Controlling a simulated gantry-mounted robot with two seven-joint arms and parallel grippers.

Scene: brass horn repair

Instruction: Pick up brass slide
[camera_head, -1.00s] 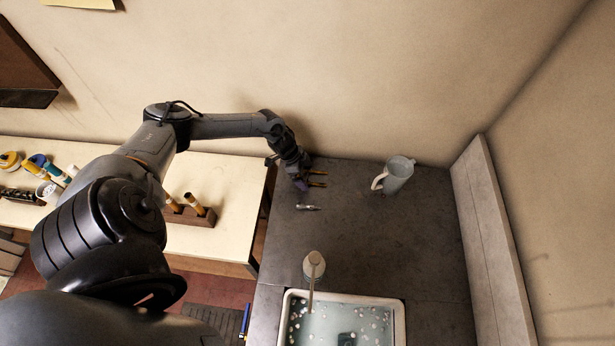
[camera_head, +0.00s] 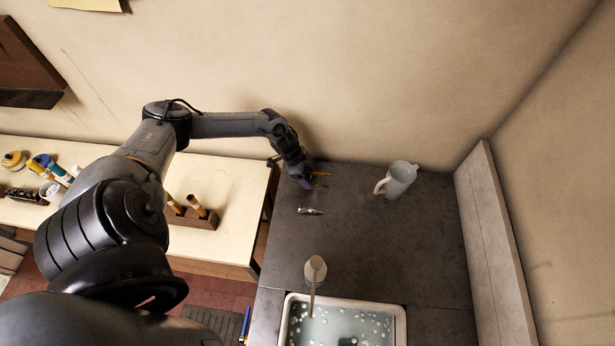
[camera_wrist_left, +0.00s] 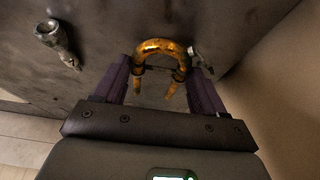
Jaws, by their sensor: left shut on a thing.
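The brass slide (camera_wrist_left: 160,47) is a U-shaped, tarnished golden tube. In the left wrist view it sits between the two purple fingers of my left gripper (camera_wrist_left: 162,75), its bend pointing away from the palm. My left gripper is shut on it. In the head view my left gripper (camera_head: 311,181) is low over the back left of the dark counter, and a bit of the brass slide (camera_head: 321,175) shows at its fingertips. I cannot tell whether the slide touches the counter. My right gripper is not in view.
A small silver mouthpiece-like part (camera_head: 310,211) lies on the dark counter (camera_head: 370,235) near my gripper. A grey pitcher (camera_head: 401,178) stands to the right. The wall is close behind.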

